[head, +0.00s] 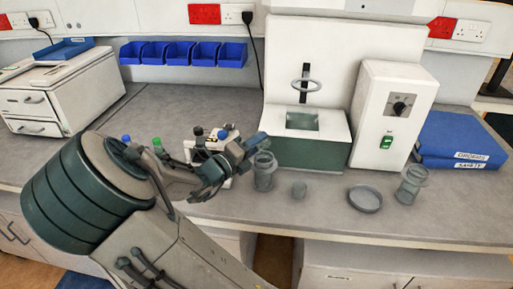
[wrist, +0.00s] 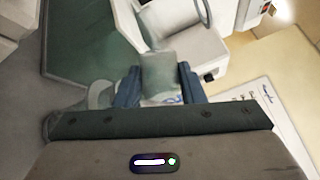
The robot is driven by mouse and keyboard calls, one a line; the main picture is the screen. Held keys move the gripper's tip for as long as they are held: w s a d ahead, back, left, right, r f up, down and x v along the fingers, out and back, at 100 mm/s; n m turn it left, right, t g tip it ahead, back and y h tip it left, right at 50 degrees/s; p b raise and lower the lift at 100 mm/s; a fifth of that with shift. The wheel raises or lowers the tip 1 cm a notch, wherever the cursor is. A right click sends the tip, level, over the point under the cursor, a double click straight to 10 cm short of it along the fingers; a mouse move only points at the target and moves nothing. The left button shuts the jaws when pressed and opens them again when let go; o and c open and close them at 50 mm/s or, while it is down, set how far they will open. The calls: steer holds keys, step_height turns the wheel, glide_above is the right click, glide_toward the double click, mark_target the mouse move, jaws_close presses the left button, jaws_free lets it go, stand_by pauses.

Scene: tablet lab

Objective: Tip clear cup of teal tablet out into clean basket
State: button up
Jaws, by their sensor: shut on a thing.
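My gripper (head: 256,144) is shut on a small clear cup (wrist: 160,72), which shows between its blue fingers in the wrist view. A bluish patch shows at the cup's near end; I cannot tell whether it is the teal tablet. In the head view the cup is mostly hidden by the fingers. A clear, wide-rimmed vessel (head: 264,173), perhaps a basket, stands on the bench just below the fingertips. Its rim seems to show left of the fingers in the wrist view (wrist: 100,94). A similar vessel (head: 411,186) stands at the right. I cannot tell which is clean.
Behind are a green-based machine (head: 310,152) with a ring holder and a white control box (head: 391,112). Blue binders (head: 461,138) lie at the right. A white bottle rack (head: 190,151) is beside my arm.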

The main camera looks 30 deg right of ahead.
steer(key=shift+s+d+f+m+h+b, duration=0.1)
steer(key=shift+s+m+h+b, duration=0.1)
steer(key=shift+m+b, duration=0.7)
steer(key=shift+s+f+m+h+b, duration=0.1)
steer(key=shift+s+m+b, duration=0.15)
steer(key=shift+m+b, duration=0.65)
steer(key=shift+s+d+f+m+h+b, duration=0.1)
steer(key=shift+s+m+b, duration=0.1)
steer(key=shift+m+b, duration=0.65)
steer(key=shift+s+b, duration=0.1)
steer(key=shift+b, duration=0.6)
steer(key=shift+m, duration=0.25)
steer(key=shift+s+r+m+g+b, duration=0.15)
steer(key=shift+m+g+b, duration=0.15)
steer(key=shift+m+b, duration=0.3)
